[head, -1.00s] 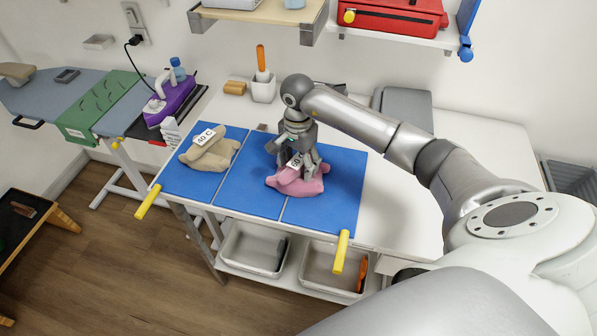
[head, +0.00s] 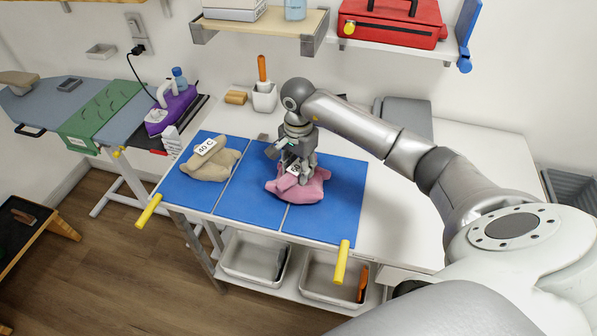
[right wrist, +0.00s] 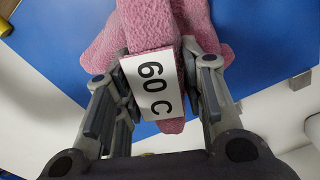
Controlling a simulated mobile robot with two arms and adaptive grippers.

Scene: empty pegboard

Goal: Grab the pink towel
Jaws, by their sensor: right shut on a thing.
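The pink towel (head: 308,191) lies bunched on the blue mat on the white table, and it fills the top middle of the right wrist view (right wrist: 186,20). A white tag reading "60 C" (right wrist: 152,86) is on its near part. My right gripper (head: 298,176) points down onto the towel, and its fingers in the right wrist view (right wrist: 160,75) are closed on a raised fold with the tag between them. The towel still rests on the mat. My left gripper is not in view.
A beige towel (head: 215,167) tagged "40 C" lies on the blue mat (head: 247,205) to the left. A purple iron (head: 172,108) stands on the ironing board. A white holder (head: 264,98) stands behind my gripper. Shelves overhang the table's back. Two trays (head: 252,262) sit underneath.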

